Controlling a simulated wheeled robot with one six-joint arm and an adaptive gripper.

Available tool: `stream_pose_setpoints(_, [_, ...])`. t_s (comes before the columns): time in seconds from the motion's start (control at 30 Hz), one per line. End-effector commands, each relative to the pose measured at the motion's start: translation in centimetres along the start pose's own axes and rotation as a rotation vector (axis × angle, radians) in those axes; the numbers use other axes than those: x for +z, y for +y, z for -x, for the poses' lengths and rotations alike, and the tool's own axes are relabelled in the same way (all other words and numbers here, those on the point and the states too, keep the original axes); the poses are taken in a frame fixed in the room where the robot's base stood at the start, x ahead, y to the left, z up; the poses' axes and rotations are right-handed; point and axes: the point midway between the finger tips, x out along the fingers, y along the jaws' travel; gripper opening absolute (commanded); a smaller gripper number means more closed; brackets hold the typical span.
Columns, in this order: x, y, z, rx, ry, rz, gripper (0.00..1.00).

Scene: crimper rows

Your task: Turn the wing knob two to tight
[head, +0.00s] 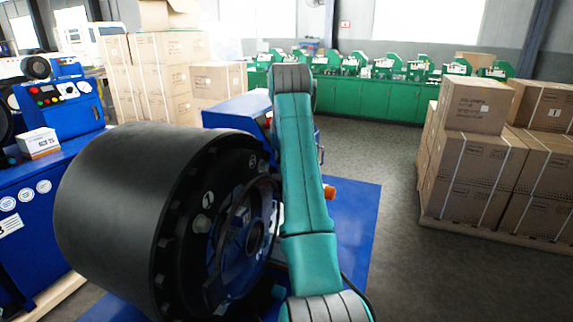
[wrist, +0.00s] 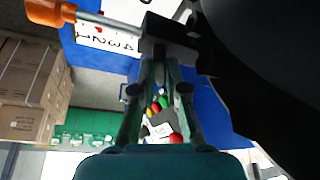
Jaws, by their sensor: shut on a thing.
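In the wrist view, the two dark fingers of my gripper (wrist: 164,62) reach up to a black wing knob (wrist: 168,34) and are closed on it. The knob sits by a white panel with a row of black numerals (wrist: 105,38), seen turned over. I cannot read which mark the knob points to, as my gripper covers part of it. In the head view, my gripper and the knob are hidden behind my teal arm and the large black crimper drum (head: 130,205).
An orange handle (wrist: 45,12) sticks out left of the knob in the wrist view; it also shows right of my arm in the head view (head: 329,191). The black drum fills the wrist view's right side (wrist: 275,75). Stacked cartons (head: 475,150) stand right, with open floor (head: 400,220) between.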

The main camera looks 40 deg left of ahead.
Motion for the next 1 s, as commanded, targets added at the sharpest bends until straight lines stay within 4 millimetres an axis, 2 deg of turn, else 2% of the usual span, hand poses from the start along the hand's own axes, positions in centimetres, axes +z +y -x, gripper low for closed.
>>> stream_pose_setpoints(0.4, [0.04,-0.1,-0.08,0.072,-0.003,-0.172,0.0])
stream_pose_setpoints(0.97, [0.05,-0.1,-0.09,0.081,-0.003,-0.195,0.0])
stream_pose_setpoints(1.0, [0.04,-0.1,-0.09,0.081,-0.003,-0.195,0.22])
